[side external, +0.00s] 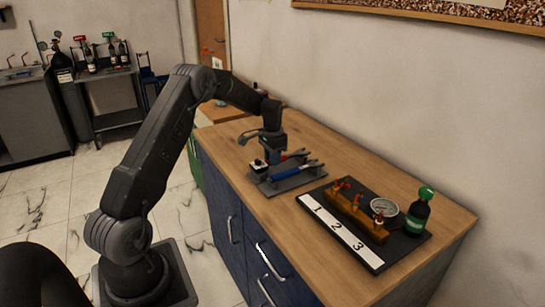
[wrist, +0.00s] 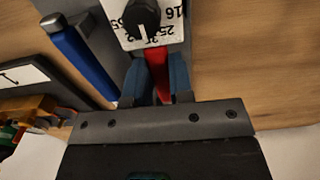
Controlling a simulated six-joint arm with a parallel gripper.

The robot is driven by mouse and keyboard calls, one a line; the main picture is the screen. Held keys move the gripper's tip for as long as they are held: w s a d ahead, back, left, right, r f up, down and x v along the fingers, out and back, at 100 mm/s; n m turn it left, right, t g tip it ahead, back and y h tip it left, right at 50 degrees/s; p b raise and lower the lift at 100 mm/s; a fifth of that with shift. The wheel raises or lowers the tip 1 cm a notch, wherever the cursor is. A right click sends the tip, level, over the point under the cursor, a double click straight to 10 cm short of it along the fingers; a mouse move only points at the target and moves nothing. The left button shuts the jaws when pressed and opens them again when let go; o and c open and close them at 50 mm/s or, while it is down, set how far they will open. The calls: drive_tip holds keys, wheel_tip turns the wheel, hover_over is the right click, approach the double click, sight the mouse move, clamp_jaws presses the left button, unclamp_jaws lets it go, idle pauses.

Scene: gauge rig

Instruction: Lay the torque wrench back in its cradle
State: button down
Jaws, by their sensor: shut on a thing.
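The torque wrench, seen as a red handle (wrist: 158,72), is between the blue fingers of my gripper (wrist: 156,88) in the wrist view. My gripper (side external: 273,155) is shut on it, low over the grey cradle (side external: 300,180) in the side view. Red parts of the wrench (side external: 296,154) show just right of the fingers. I cannot tell whether the wrench touches the cradle. A white block with numbers and a black knob (wrist: 145,18) is at the red handle's far end; it also stands at the cradle's left end (side external: 258,167).
A blue-handled tool (wrist: 85,55) lies beside the wrench, along the cradle's near side. Bare wood lies behind the cradle.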

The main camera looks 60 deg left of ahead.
drive_tip(key=shift+f, duration=0.35)
idle(0.3)
drive_tip(key=c, duration=0.9)
unclamp_jaws()
drive_tip(key=shift+c, duration=0.2)
wheel_tip(320, 180, up, 14)
